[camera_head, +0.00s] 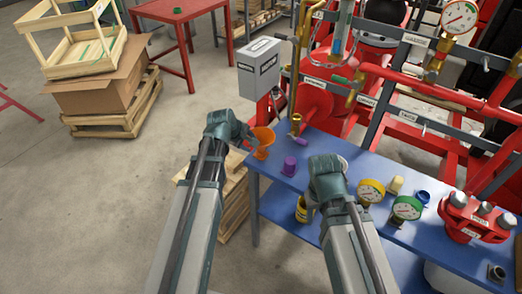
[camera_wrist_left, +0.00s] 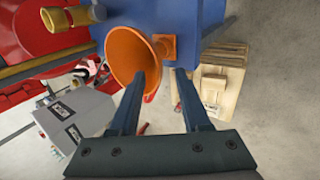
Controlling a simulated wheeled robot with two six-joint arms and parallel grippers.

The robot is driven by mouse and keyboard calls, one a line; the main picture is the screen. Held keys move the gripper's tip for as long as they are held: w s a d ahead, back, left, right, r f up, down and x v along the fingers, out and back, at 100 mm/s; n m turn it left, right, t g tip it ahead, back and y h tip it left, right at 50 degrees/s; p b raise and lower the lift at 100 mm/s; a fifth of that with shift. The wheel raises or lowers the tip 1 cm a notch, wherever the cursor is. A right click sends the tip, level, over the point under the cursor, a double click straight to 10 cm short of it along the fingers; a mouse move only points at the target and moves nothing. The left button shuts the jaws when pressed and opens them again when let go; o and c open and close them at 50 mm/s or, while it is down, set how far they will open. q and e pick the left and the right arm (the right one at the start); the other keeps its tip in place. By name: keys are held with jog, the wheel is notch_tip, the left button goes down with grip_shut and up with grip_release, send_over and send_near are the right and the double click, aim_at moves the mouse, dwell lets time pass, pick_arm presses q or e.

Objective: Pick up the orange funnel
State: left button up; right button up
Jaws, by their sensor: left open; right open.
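The orange funnel (camera_head: 263,141) stands near the left end of the blue table, with its wide mouth up. My left gripper (camera_head: 246,136) is just left of the funnel in the head view, and its fingers are mostly hidden there. In the left wrist view the funnel (camera_wrist_left: 134,56) lies just beyond the two dark fingers of the open left gripper (camera_wrist_left: 157,75).
The blue table (camera_head: 345,150) carries a purple part (camera_head: 289,166), a yellow gauge (camera_head: 372,191), a green gauge (camera_head: 407,208) and a red pump block (camera_head: 475,218). A grey box (camera_head: 259,68) and red pipework stand behind the funnel. A wooden crate (camera_head: 234,200) is below the table's left end.

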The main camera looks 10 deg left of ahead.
pick_arm(q)
jog(key=b+x, duration=0.4)
jog(key=x, duration=0.1)
jog(key=shift+d+f, duration=0.1)
jog(key=shift+d, duration=0.25)
jog(key=shift+s, duration=0.1)
grip_shut()
